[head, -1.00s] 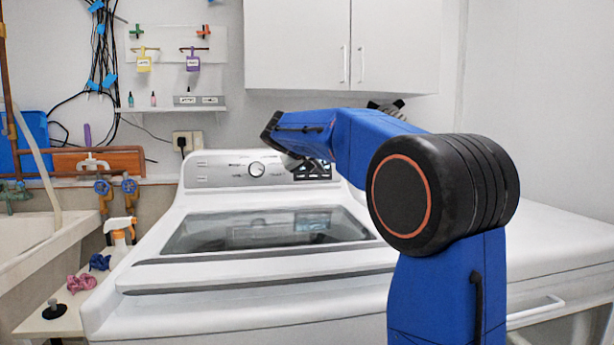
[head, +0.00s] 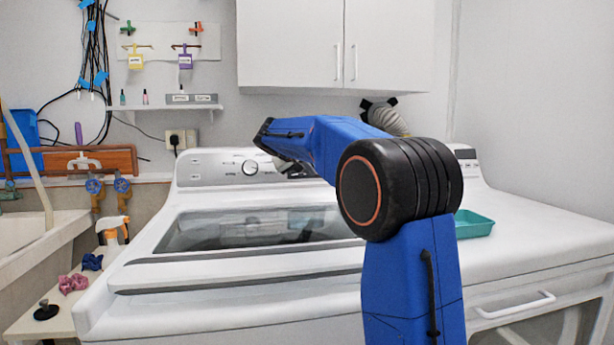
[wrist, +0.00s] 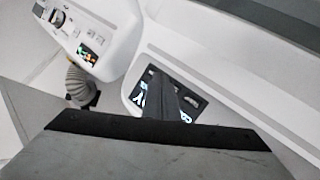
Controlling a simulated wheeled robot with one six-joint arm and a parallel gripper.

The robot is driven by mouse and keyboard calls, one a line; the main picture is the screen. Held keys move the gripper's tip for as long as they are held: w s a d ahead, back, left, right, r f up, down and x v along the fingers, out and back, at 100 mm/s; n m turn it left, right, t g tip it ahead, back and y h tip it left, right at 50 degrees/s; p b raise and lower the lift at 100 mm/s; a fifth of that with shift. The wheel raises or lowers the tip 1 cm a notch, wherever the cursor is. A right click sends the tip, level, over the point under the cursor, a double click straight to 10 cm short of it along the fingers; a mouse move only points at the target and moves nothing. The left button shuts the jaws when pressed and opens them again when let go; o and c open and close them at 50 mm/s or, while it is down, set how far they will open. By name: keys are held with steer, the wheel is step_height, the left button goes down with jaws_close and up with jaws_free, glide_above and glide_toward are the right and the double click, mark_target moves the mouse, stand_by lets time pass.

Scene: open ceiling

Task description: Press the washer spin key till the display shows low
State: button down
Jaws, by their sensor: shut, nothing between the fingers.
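The white washer (head: 140,265) stands ahead of me with its dark glass lid closed. In the head view my arm covers most of the dark display at the panel's right. In the wrist view the washer's dark display (wrist: 189,98) shows small lit white-blue marks, too small and covered to read. My gripper (wrist: 160,82) is shut and empty, its dark fingers across the display area. I cannot tell whether it touches the panel. I cannot make out the spin key.
A second white machine stands at right, with a teal tray (head: 473,224) on top and its own lit panel (wrist: 88,38) in the wrist view. A ribbed hose (head: 388,120) rises behind it. White cabinets (head: 300,45) hang above. A spray bottle (head: 112,230) stands at left.

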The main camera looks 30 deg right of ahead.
steer(key=shift+w+d+f, duration=0.2)
steer(key=shift+w+f, duration=0.05)
steer(key=shift+w, duration=0.4)
steer(key=shift+w+d+f, duration=0.2)
steer(key=shift+w, duration=0.4)
steer(key=shift+w, duration=0.1)
stand_by(1.1)
steer(key=shift+w+d+f, duration=0.1)
steer(key=shift+w+f, duration=0.05)
steer(key=shift+w, duration=0.15)
steer(key=shift+w+f, duration=0.1)
steer(key=shift+w, duration=0.15)
stand_by(0.7)
stand_by(0.4)
steer(key=shift+s+r, duration=0.25)
steer(key=shift+s, duration=0.4)
steer(key=shift+s, duration=0.1)
steer(key=shift+s+a+r, duration=0.25)
steer(key=shift+s+r, duration=0.05)
steer(key=shift+s, duration=0.4)
steer(key=shift+s+a+r, duration=0.25)
steer(key=shift+s+a, duration=0.05)
steer(key=shift+s, duration=0.45)
steer(key=shift+s+a+r, duration=0.25)
steer(key=shift+s+r, duration=0.05)
steer(key=shift+s, duration=0.4)
